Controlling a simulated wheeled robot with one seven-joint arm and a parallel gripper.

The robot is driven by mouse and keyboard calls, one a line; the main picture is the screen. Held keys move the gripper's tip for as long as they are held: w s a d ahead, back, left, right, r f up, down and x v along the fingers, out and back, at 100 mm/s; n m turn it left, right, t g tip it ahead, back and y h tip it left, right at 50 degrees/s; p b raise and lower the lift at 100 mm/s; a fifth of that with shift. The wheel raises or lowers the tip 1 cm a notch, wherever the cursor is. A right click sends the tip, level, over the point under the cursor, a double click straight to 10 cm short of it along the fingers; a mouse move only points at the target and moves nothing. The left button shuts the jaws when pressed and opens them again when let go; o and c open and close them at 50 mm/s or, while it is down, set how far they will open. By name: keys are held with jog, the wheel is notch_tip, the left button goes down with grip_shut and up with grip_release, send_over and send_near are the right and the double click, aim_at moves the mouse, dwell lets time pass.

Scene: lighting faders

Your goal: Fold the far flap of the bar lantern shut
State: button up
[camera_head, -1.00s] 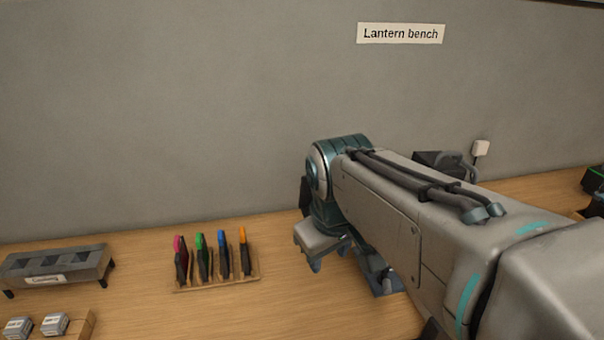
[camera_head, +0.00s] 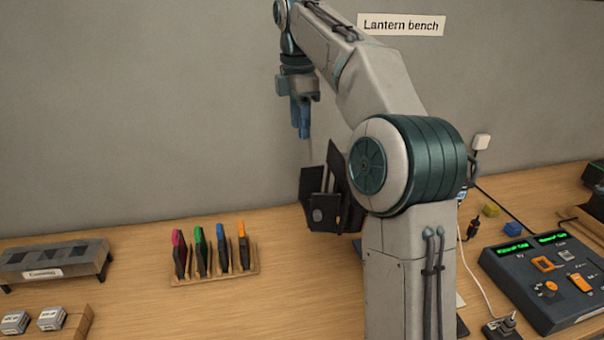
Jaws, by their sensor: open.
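The black bar lantern (camera_head: 318,212) stands near the middle of the bench, with dark flaps sticking up and outward from its body. My arm hides its right side, so I cannot tell for sure which flap is the far one or its full angle. My gripper (camera_head: 301,130), with blue fingers pointing down, hangs in the air above and slightly left of the lantern. It is open and holds nothing; it appears apart from the flaps.
A wooden rack (camera_head: 215,276) holds several items with coloured tops at left. A grey labelled unit (camera_head: 55,258) and small blocks (camera_head: 50,318) stand further left. A console (camera_head: 550,275) with green displays, a yellow cube (camera_head: 491,210) and a blue cube (camera_head: 474,225) are at right.

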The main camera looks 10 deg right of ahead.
aim_at(303, 172)
jog(key=shift+n, duration=0.5)
jog(key=f+b, duration=0.1)
jog(key=f, duration=0.8)
jog(key=w+d+f+b, duration=0.1)
jog(key=f, duration=0.3)
jog(key=shift+w+f+b, duration=0.1)
jog(key=shift+f+b, duration=0.2)
jog(key=shift+b, duration=0.05)
